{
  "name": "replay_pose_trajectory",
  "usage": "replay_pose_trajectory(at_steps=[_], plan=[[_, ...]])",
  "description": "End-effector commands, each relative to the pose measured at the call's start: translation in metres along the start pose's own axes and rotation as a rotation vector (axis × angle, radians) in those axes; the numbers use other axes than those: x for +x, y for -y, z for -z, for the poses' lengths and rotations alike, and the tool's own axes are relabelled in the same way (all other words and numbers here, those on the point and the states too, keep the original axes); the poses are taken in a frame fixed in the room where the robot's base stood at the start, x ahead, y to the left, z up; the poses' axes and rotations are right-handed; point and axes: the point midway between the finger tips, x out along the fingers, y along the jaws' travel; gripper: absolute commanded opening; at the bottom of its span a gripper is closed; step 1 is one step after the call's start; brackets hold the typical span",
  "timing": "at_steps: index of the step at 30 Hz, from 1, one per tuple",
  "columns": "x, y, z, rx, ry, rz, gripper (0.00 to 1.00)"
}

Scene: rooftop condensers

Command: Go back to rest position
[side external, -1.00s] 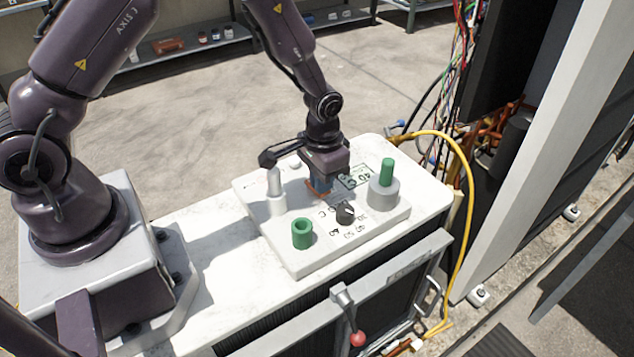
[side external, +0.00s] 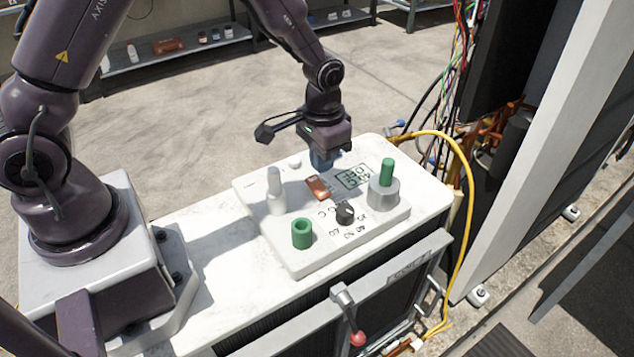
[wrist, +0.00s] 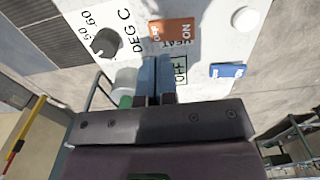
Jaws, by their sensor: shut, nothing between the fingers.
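My gripper (side external: 322,160) is above the back part of the white control panel (side external: 290,262), its fingers pointing down. In the wrist view its two blue fingers (wrist: 156,75) are together with nothing between them. An orange rocker switch (side external: 318,187) marked ON and OFF lies just below and in front of the fingers; it also shows in the wrist view (wrist: 172,31). The gripper appears clear of the panel.
The panel also bears a black dial (side external: 345,213), a green ring (side external: 302,234), a white post (side external: 275,190) and a green peg in a grey collar (side external: 384,192). A blue switch (wrist: 228,71) shows in the wrist view. A yellow cable (side external: 468,230) runs along the right.

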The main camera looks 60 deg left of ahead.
Motion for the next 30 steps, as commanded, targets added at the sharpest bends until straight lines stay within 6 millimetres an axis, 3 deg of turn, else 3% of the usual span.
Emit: replay_pose_trajectory(at_steps=[6, 17, 21, 26, 30], plan=[[-0.014, 0.000, 0.000, 0.000, -0.001, 0.000, 0.00], [-0.016, 0.000, -0.001, 0.002, 0.005, 0.000, 0.00], [-0.015, 0.001, -0.025, 0.010, 0.081, 0.002, 0.00], [-0.058, 0.004, -0.050, 0.015, 0.072, 0.004, 0.00], [-0.105, 0.006, -0.076, 0.015, 0.018, 0.005, 0.00]])
